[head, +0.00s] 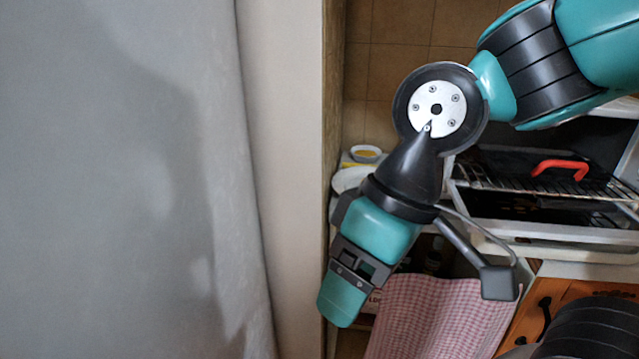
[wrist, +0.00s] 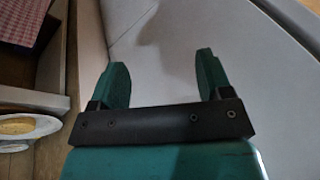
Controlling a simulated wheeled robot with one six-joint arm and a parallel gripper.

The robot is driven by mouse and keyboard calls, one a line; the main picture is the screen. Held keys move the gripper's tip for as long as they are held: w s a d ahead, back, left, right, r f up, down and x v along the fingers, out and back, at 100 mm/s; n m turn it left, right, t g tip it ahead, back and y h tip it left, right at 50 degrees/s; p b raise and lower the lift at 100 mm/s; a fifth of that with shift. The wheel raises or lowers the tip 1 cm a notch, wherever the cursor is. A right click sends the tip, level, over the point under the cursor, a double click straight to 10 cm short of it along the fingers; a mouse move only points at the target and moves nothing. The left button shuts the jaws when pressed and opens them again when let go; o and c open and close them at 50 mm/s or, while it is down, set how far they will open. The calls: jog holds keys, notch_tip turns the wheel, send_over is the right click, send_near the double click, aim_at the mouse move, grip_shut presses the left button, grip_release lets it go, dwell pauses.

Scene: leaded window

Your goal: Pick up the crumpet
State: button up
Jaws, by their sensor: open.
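I cannot make out a crumpet for certain in either view. In the wrist view, a pale round dish with a yellowish middle (wrist: 28,125) sits at the left edge, partly cut off; I cannot tell whether the yellowish part is food. In the head view, a small white bowl with something yellow in it (head: 366,154) stands behind a white plate (head: 349,180), which my arm partly hides. My gripper (wrist: 163,75) is open and empty, its two green fingers apart in front of a grey surface. In the head view my gripper (head: 343,302) points down, below and in front of the plate.
A large grey surface (head: 120,180) and a pale upright edge (head: 285,150) fill the left, close to my gripper. An open oven with a rack (head: 500,178) and a red handle (head: 560,167) stands at right. A pink checked cloth (head: 440,315) hangs below it.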

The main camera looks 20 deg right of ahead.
jog(key=shift+o, duration=0.5)
jog(key=w+d+r+m+t+y+p, duration=0.1)
jog(key=w+d+m, duration=0.3)
jog(key=w+m, duration=0.4)
jog(key=m+t+p, duration=0.1)
jog(key=m, duration=0.1)
jog(key=shift+r+m, duration=0.2)
jog(key=shift+m, duration=0.1)
jog(key=w+d+r+m+t+h+p, duration=0.1)
jog(key=w+d+m+t+p, duration=0.2)
jog(key=d+m, duration=1)
jog(key=w+d+r+m+t+h+p, duration=0.1)
jog(key=w+d+m+t, duration=0.3)
jog(key=d+m, duration=0.85)
jog(key=w+a+f, duration=0.1)
jog(key=w+f, duration=0.2)
jog(key=w+a+f+m, duration=0.1)
jog(key=w+a+f, duration=0.1)
jog(key=w, duration=0.1)
jog(key=w+a+f+m+b, duration=0.1)
jog(key=w+a+f, duration=0.1)
jog(key=w+f, duration=0.1)
jog(key=shift+f+m, duration=0.25)
jog(key=shift+f, duration=0.1)
jog(key=x, duration=0.5)
jog(key=shift+s+a+f, duration=0.1)
jog(key=shift+a+f, duration=0.05)
jog(key=shift+f, duration=0.05)
jog(key=shift+f+g, duration=0.1)
jog(key=shift+g, duration=0.2)
